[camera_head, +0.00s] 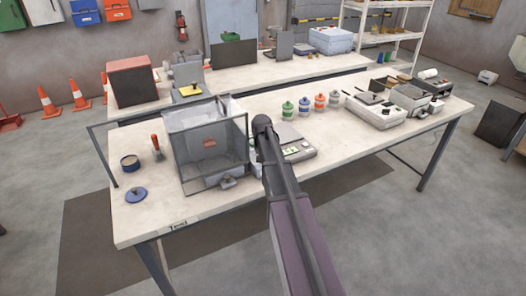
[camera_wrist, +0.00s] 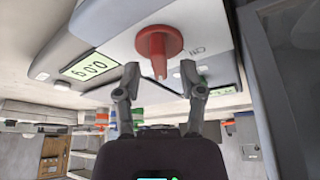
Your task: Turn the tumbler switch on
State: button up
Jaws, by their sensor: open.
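In the wrist view a red tumbler switch (camera_wrist: 158,43) with a round base and a narrow handle sits on a light panel. The letters "ON" are printed on the panel to its right. My gripper (camera_wrist: 160,69) is open, with one fingertip on each side of the handle's lower end. Gaps show between the fingertips and the handle, and nothing is held. In the head view my arm reaches over the bench beside the scale (camera_head: 298,150). The switch and my fingers cannot be made out there.
A lit display (camera_wrist: 88,66) is left of the switch in the wrist view. In the head view a clear-walled box (camera_head: 211,172) stands left of my arm. Several small jars (camera_head: 304,104) stand behind the scale. The bench front right of my arm has free room.

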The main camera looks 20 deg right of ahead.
jog(key=shift+n, duration=0.5)
jog(key=shift+a+n+t+y, duration=0.1)
jog(key=shift+n+t+y, duration=0.45)
jog(key=shift+n, duration=0.75)
jog(key=w+p+v, duration=0.1)
jog(key=p+v, duration=1.2)
jog(key=v, duration=0.1)
jog(key=s+a+f+n+g+b, duration=0.1)
jog(key=s+a+f+g+b, duration=0.1)
jog(key=s+a, duration=0.6)
jog(key=s+a+f+g+y+b, duration=0.1)
jog(key=s+a+f+g+b, duration=0.1)
jog(key=s+a, duration=0.7)
jog(key=shift+s+a+f+n, duration=0.25)
jog(key=shift+a+f+n, duration=0.15)
jog(key=shift+a+f, duration=0.5)
jog(key=shift+a+r, duration=0.1)
jog(key=shift+a, duration=0.05)
jog(key=shift+g, duration=0.45)
jog(key=s+a, duration=0.1)
jog(key=s, duration=0.1)
jog(key=s+a, duration=0.1)
jog(key=s, duration=0.1)
jog(key=shift+s+a, duration=0.1)
jog(key=shift+a, duration=0.15)
